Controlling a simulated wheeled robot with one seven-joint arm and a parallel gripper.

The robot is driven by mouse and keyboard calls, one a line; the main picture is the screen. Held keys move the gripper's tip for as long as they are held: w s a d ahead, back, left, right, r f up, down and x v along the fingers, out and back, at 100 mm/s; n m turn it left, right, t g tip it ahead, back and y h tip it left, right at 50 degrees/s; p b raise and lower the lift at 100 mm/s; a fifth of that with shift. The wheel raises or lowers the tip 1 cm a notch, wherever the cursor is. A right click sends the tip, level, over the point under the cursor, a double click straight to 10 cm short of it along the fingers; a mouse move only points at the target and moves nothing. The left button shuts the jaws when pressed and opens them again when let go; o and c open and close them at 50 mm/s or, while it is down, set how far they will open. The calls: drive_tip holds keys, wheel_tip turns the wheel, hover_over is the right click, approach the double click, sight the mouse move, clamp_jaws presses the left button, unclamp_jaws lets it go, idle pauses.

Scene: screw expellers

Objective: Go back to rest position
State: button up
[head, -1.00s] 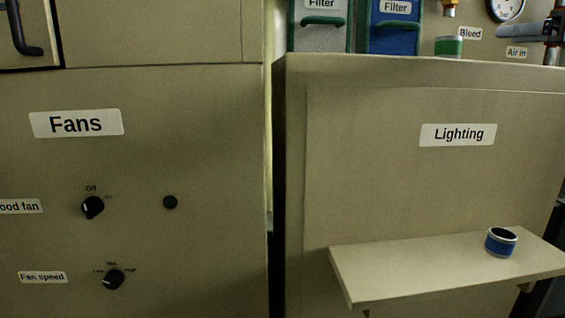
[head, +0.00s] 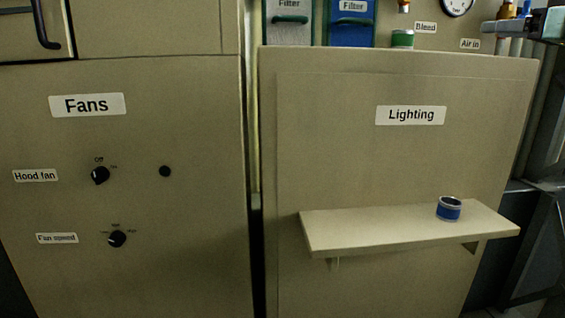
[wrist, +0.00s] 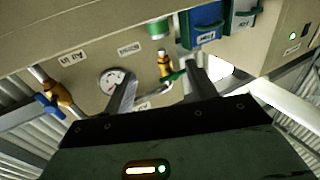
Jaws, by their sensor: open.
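My gripper (wrist: 158,85) shows in the wrist view with its two fingers spread apart and nothing between them. Beyond the fingers are a round gauge (wrist: 112,81) and a brass valve fitting (wrist: 165,66), with no clear contact. The wrist view shows the panel turned over, with its labels upside down.
The head view shows the Fans cabinet (head: 190,110) with two knobs, and the Lighting cabinet (head: 340,150) with a shelf (head: 370,232). A blue ring-shaped item (head: 449,209) stands on the shelf. A green one (head: 402,39) stands above the Lighting cabinet. A narrow gap separates the cabinets.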

drive_tip(key=w+a+f+m+h+b, duration=0.3)
drive_tip(key=w+a+f+b, duration=0.15)
drive_tip(key=a+f, duration=0.85)
drive_tip(key=s+a+f+g+h+b, duration=0.1)
drive_tip(key=s+a+f+g, duration=0.1)
drive_tip(key=a+f, duration=0.35)
drive_tip(key=s+a+f+g+h+b, duration=0.1)
drive_tip(key=s+a+f+g, duration=0.15)
drive_tip(key=f, duration=0.65)
drive_tip(key=s+a+f+n+g+b, duration=0.1)
drive_tip(key=s+a+f+n+g, duration=0.1)
drive_tip(key=s+a+f+g, duration=0.4)
drive_tip(key=s+a+f+n+g+b, duration=0.1)
drive_tip(key=s+a+f, duration=0.2)
drive_tip(key=s+f, duration=0.7)
drive_tip(key=s+a+f+n+g+b, duration=0.1)
drive_tip(key=s+f+g, duration=0.1)
drive_tip(key=s+f, duration=0.2)
drive_tip(key=s+f+n+g+h, duration=0.1)
drive_tip(key=s+f+n+g, duration=0.1)
drive_tip(key=s, duration=0.8)
drive_tip(key=shift+s+a+f+g+h+b, duration=0.3)
drive_tip(key=shift+s+a+f+g+b, duration=0.1)
drive_tip(key=shift+f+g, duration=0.45)
drive_tip(key=shift+w, duration=0.1)
